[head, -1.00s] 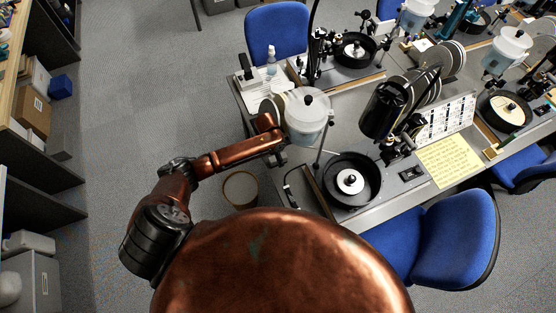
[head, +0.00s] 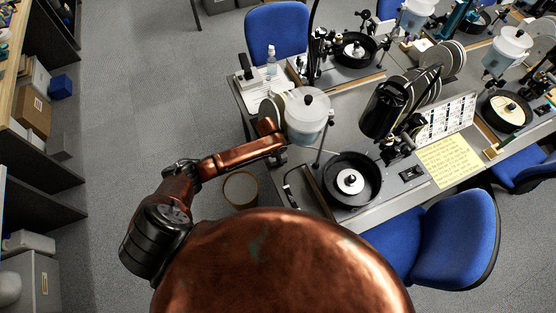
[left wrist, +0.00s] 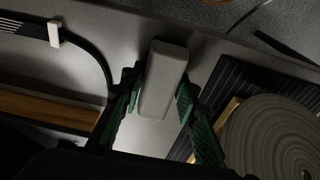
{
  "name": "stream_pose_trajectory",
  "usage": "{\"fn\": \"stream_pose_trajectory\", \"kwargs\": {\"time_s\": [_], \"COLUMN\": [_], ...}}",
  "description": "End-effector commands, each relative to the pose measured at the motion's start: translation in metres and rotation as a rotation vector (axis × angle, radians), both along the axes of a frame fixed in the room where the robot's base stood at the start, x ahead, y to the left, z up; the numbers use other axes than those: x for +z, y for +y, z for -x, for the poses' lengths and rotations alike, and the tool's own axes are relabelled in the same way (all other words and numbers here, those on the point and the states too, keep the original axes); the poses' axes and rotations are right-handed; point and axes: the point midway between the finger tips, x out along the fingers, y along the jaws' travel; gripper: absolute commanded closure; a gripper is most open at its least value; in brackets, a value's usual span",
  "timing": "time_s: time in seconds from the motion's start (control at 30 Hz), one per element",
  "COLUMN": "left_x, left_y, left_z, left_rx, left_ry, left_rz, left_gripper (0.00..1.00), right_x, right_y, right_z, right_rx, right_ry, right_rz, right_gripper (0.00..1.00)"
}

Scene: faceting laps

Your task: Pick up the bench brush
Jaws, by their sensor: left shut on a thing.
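In the left wrist view, a pale grey oblong block (left wrist: 164,78), which I take to be the bench brush, lies between the green-padded fingers of my left gripper (left wrist: 160,108). The fingers are shut on its sides. No bristles show. In the head view, my left gripper (head: 278,157) is small and dark at the table's left edge, below the clear water tank; the brush cannot be made out there. My right gripper is not in view.
A ribbed round disc stack (left wrist: 282,142) stands close right of the gripper, and a wooden strip (left wrist: 45,108) lies left. The clear tank (head: 306,118) and black lap bowl (head: 352,200) are nearby. A round bin (head: 240,188) stands on the floor beside the table.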

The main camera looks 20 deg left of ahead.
Motion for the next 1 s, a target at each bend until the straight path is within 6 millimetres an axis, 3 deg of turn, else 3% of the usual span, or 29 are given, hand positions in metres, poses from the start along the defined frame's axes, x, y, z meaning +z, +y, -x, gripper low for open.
{"fn": "stream_pose_trajectory", "kwargs": {"time_s": [0.13,0.57,0.97,1.0], "left_x": [0.000,0.007,0.071,0.071], "left_y": [0.000,-0.001,-0.001,-0.004], "left_z": [0.000,0.003,0.003,0.011], "left_rx": [0.000,0.000,-0.002,-0.003], "left_ry": [0.000,0.000,-0.003,0.002], "left_rz": [0.000,0.000,0.000,0.001], "left_gripper": [0.97,0.97,0.97,0.97], "right_x": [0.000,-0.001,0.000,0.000], "right_y": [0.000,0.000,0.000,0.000], "right_z": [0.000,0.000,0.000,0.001], "right_rx": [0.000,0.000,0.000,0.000], "right_ry": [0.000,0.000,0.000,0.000], "right_rz": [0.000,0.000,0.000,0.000], "right_gripper": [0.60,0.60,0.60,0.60]}}
